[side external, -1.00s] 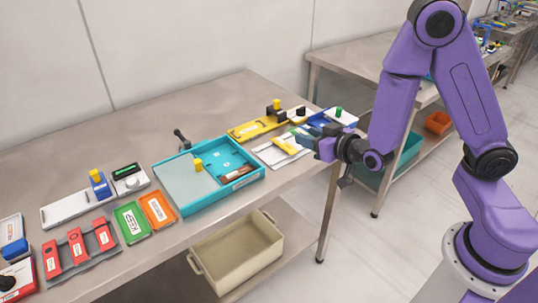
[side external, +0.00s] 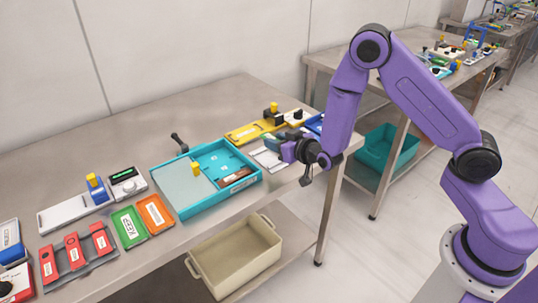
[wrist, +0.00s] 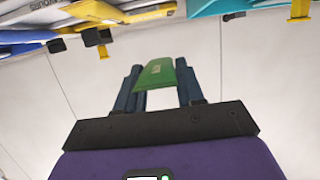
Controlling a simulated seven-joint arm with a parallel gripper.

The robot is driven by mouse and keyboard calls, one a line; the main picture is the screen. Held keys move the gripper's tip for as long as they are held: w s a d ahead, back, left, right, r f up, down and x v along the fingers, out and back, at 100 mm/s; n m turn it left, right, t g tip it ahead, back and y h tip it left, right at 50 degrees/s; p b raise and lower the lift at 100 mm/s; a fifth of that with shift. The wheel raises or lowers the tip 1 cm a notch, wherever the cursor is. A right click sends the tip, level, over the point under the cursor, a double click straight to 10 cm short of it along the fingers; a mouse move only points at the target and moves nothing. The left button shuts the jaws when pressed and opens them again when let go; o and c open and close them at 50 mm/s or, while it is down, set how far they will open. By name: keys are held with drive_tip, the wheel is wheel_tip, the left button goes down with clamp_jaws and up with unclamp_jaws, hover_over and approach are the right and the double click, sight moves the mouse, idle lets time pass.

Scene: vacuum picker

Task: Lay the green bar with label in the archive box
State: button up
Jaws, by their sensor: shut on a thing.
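My gripper (side external: 272,142) is near the right end of the front table, pointing left, just above a white tray. In the wrist view, my gripper (wrist: 158,88) has its two dark blue fingers on either side of a green bar (wrist: 155,73) and is shut on it. The bar sticks out past the fingertips; a faint pale mark shows on it. In the side view the bar is too small to make out. No box is legibly marked as archive; an open teal box (side external: 208,208) with a lidded left part and a blue inner compartment stands left of my gripper.
The white tray (side external: 266,160) lies under my gripper. A yellow fixture (side external: 247,134) is behind it. A green panel (side external: 129,226), an orange panel (side external: 156,214) and red blocks (side external: 74,250) lie to the left. A beige bin (side external: 236,258) sits on the lower shelf.

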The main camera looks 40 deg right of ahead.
sight(269, 162)
drive_tip(key=w+f, duration=0.2)
drive_tip(key=f, duration=0.1)
drive_tip(key=shift+w+a+f, duration=0.15)
drive_tip(key=shift+w+f, duration=0.05)
drive_tip(key=shift+w, duration=0.2)
drive_tip(key=shift+w+f, duration=0.2)
drive_tip(key=shift+f, duration=0.65)
drive_tip(key=shift+w+f, duration=0.15)
drive_tip(key=shift+f, duration=0.7)
drive_tip(key=shift+f, duration=0.15)
drive_tip(key=o, duration=1)
drive_tip(key=v, duration=1.7)
drive_tip(key=shift+s, duration=0.15)
